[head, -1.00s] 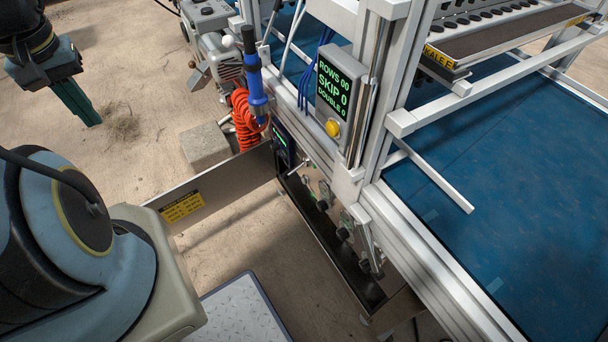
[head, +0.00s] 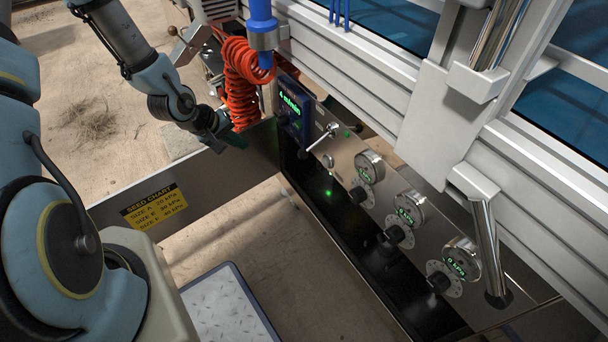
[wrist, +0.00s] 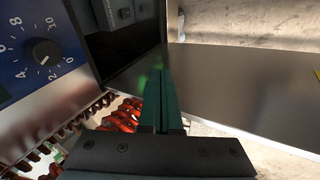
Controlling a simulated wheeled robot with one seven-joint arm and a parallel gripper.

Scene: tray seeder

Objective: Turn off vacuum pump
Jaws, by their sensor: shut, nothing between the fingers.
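A metal control panel (head: 335,155) sits low on the machine frame. No part is legibly marked as the vacuum pump switch. My gripper (head: 218,140) is left of the panel, near the orange coiled hose and the open metal flap, apart from the lever. In the wrist view its dark green fingers (wrist: 160,100) are shut and empty.
A blue box (head: 296,108) with a green display stands left of the lever; its numbered dial (wrist: 43,52) shows in the wrist view. The orange coiled hose (head: 245,85) hangs beside it. A metal flap (head: 235,163) with a yellow seed chart (head: 154,205) juts out left.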

